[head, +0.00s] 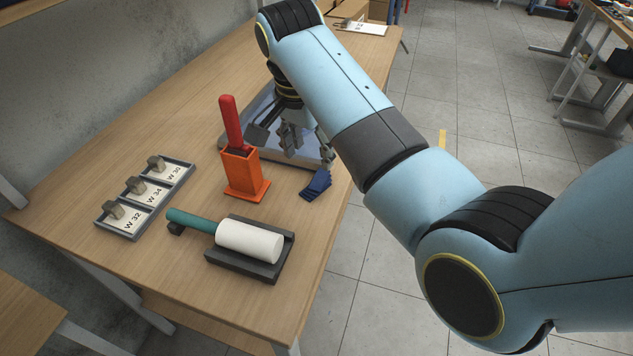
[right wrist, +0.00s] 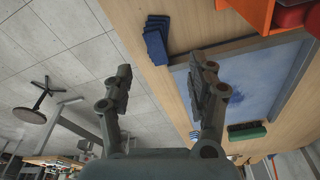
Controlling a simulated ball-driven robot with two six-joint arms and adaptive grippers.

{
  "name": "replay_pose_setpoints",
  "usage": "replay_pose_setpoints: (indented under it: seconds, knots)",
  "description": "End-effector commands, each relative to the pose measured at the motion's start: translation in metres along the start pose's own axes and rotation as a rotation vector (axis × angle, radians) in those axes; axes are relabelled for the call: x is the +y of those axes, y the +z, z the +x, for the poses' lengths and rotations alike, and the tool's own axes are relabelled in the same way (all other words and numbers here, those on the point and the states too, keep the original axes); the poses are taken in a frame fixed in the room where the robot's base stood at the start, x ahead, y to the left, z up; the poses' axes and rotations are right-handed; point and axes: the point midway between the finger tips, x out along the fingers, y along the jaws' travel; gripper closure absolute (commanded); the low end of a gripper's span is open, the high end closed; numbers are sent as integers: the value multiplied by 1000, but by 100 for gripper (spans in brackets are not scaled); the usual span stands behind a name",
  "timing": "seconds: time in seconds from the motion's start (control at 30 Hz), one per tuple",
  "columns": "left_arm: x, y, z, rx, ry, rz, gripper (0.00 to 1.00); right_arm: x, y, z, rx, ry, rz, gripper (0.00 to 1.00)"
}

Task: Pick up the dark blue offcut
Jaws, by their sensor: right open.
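The dark blue offcut (head: 316,184) lies on the table near its right edge, in front of the tray. It looks stepped or layered. In the right wrist view the offcut (right wrist: 156,40) shows beyond the fingertips, between them and nearer the left finger's line. My right gripper (head: 305,143) is partly hidden by my arm and hangs over the tray area, behind the offcut. In the right wrist view my right gripper (right wrist: 163,72) has its fingers wide apart with nothing between them. My left gripper is not in view.
The grey-rimmed blue tray (head: 325,158) lies behind the offcut. An orange holder (head: 243,172) with a red-handled tool stands to its left. A white roller (head: 250,241) rests on a dark cradle in front. Labelled compartments (head: 148,197) sit at left. The table edge is close to the offcut.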

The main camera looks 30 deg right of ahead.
Motion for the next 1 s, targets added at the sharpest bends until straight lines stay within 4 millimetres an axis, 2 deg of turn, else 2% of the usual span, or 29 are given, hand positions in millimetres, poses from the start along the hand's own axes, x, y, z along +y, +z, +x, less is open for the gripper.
replay_pose_setpoints:
  seconds: [0.1,0.33,0.6,0.87,1.0]
  knots:
    - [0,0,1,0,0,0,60,1,0,20,1,3,-1,42]
    - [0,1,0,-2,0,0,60,2,-1,40,0,2,-2,42]
    - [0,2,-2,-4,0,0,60,4,-2,80,0,1,-2,42]
    - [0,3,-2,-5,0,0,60,4,-2,84,0,-1,-2,42]
    - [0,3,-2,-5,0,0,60,4,-2,84,0,-1,-2,58]
